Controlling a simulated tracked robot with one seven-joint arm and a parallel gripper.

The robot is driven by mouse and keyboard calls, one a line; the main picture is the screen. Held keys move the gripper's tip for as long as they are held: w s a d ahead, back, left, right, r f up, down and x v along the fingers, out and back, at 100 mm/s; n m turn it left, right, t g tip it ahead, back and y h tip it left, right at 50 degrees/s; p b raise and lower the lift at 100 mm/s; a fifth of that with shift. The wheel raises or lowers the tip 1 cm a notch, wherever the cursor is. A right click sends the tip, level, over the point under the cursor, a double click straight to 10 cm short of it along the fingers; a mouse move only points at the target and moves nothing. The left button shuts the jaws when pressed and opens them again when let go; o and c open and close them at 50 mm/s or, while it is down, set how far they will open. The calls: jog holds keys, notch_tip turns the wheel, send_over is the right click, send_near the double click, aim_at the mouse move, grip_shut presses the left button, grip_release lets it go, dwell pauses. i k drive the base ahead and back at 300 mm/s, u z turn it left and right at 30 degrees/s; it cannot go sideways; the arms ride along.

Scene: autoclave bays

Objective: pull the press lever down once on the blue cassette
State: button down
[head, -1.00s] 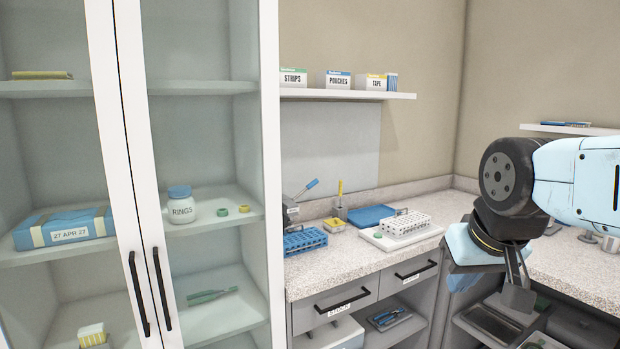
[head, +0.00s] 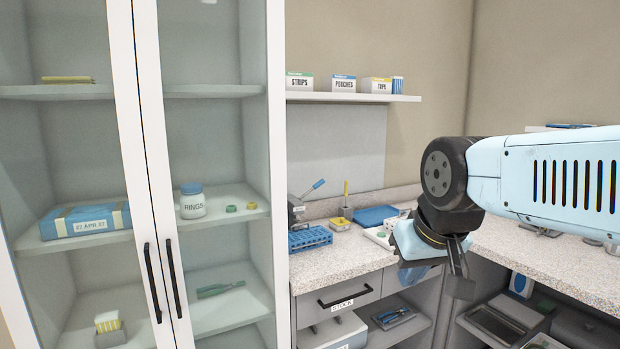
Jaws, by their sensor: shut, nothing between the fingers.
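The press (head: 295,209), a dark grey device with a lever (head: 312,188) ending in a blue handle, stands on the counter beside the glass cabinet. Its lever points up and to the right. The cabinet frame hides part of the press. A blue slotted rack-like piece (head: 309,238) lies at its front; I cannot tell whether this is the blue cassette. My gripper (head: 458,283) points down in front of the counter's front edge, to the right of the press and well apart from it. It is shut and empty.
The glass cabinet (head: 276,130) stands close on the left of the press. A yellow pot (head: 340,224) and a blue flat item (head: 376,214) lie to its right. A white tray (head: 375,236) is partly behind my arm. Drawers (head: 338,299) are below.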

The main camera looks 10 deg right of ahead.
aim_at(320, 181)
jog(key=u, duration=0.1)
jog(key=i, duration=1)
jog(key=z, duration=0.1)
